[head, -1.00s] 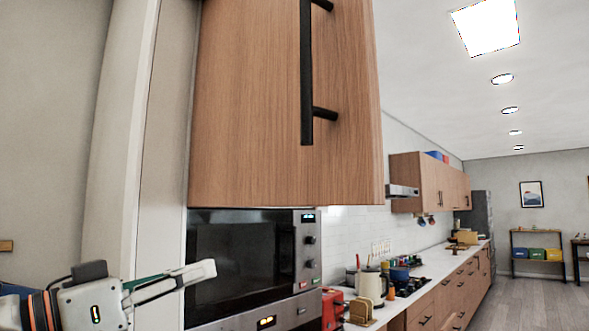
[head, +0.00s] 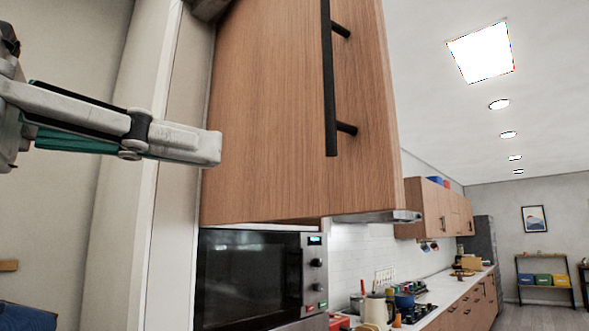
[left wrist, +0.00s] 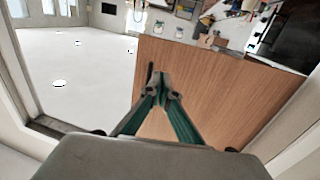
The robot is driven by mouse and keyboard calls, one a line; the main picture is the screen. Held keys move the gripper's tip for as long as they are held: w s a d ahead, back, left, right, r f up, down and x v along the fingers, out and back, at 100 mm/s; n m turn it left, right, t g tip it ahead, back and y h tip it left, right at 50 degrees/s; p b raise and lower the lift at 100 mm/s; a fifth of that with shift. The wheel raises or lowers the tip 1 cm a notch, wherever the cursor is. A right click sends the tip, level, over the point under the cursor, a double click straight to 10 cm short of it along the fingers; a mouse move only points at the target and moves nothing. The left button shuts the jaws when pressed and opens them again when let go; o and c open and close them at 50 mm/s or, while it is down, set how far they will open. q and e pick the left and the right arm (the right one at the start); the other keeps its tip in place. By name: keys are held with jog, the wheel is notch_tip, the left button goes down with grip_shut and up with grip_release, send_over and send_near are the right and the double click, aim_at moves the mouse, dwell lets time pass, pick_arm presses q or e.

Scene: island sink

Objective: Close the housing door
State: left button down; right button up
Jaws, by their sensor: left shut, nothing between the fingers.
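The housing door is a tall wood-grain panel (head: 265,120) above the microwave in the head view, and its top is out of frame. A long black bar handle (head: 330,95) is on its right part. I cannot tell exactly how far it stands open. My left gripper (head: 212,148) is shut and empty, with its fingertips at the panel's left edge; contact is unclear. In the left wrist view the closed fingers (left wrist: 161,84) lie in front of the wood panel (left wrist: 225,75). My right gripper is not in view.
A built-in microwave (head: 250,275) sits below the panel. A pale wall post (head: 170,200) stands left of it. To the right, a counter (head: 440,295) with several items runs back under wall cabinets (head: 440,208). Open floor (head: 540,318) lies at the far right.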

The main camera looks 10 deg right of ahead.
aim_at(343, 176)
pick_arm(q)
jog(key=x, duration=1.4)
